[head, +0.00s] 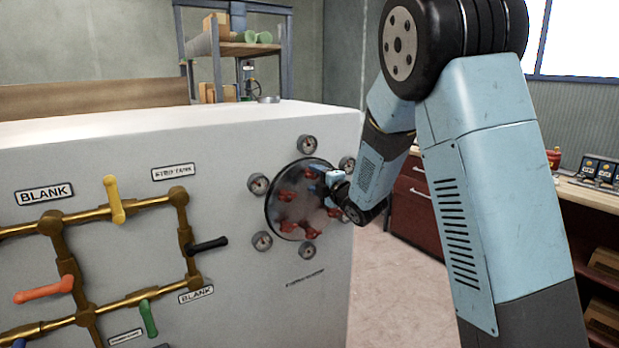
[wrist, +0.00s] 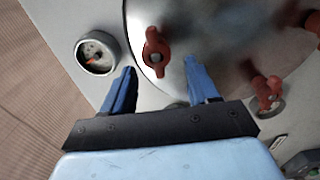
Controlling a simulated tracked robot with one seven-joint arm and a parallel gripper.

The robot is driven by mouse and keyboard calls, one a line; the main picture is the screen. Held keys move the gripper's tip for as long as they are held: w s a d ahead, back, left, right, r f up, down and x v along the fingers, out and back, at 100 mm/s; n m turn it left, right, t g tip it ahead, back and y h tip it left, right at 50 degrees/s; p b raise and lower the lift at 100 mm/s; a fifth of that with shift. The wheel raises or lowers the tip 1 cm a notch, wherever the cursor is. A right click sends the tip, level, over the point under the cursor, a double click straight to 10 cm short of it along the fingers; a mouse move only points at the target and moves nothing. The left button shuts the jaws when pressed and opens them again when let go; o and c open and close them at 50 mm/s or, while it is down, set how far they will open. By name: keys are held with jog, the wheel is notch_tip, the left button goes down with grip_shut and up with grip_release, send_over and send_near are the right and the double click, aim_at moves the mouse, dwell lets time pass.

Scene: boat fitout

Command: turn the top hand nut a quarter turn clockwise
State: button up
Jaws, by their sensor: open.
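A round dark metal cover (head: 298,205) on the grey cabinet's face carries several red hand nuts around it. One red nut (head: 312,171) shows near the cover's top in the head view, left of my gripper (head: 338,181). My gripper is at the cover's right side, partly hidden by its wrist. In the wrist view my gripper (wrist: 160,66) is open, its two blue fingers spread. A red winged nut (wrist: 157,50) appears just beyond and between the fingertips; contact is not visible. I cannot tell if it is the top one. Another red nut (wrist: 268,92) lies to the right.
Round gauges, such as this one (head: 308,145), ring the cover; one gauge (wrist: 97,53) sits left of the fingers in the wrist view. Brass pipes with a yellow valve lever (head: 114,199) run along the cabinet's left. A workbench (head: 590,192) stands right. Floor between is clear.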

aim_at(312, 177)
jog(key=shift+x, duration=1.8)
jog(key=c, duration=0.9)
jog(key=shift+a, duration=0.15)
jog(key=shift+c, duration=0.4)
jog(key=shift+s, duration=0.1)
jog(key=shift+d+f, duration=0.1)
jog(key=shift+d, duration=0.2)
